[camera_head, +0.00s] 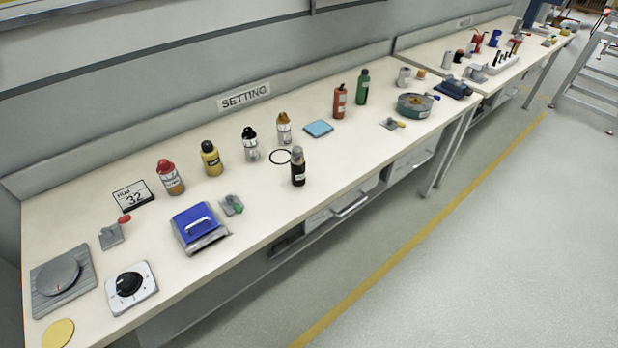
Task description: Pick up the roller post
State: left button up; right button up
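No thing in view is labelled as the roller post, and I cannot tell for sure which one it is. A dark upright cylinder (298,168) with a pale label and a grey top stands near the front edge of the long white bench (330,205). A thin black ring (280,150) lies flat just behind it, beside the cylinder and not around it. Neither of my grippers is in view.
Behind stand a silver bottle (250,146), a yellow bottle (211,159) and a red-capped bottle (170,178). A blue device (197,225), a dial box (131,285) and a round-plate unit (58,281) lie left. The floor (470,260) in front is clear.

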aim_at(297, 167)
jog(key=z, duration=0.5)
jog(key=k, duration=1.2)
jog(key=z, duration=1)
jog(key=i, duration=0.8)
jog(key=z, duration=0.5)
jog(key=i, duration=0.9)
jog(key=u, duration=1.05)
jog(key=i, duration=0.85)
jog(key=u, duration=1)
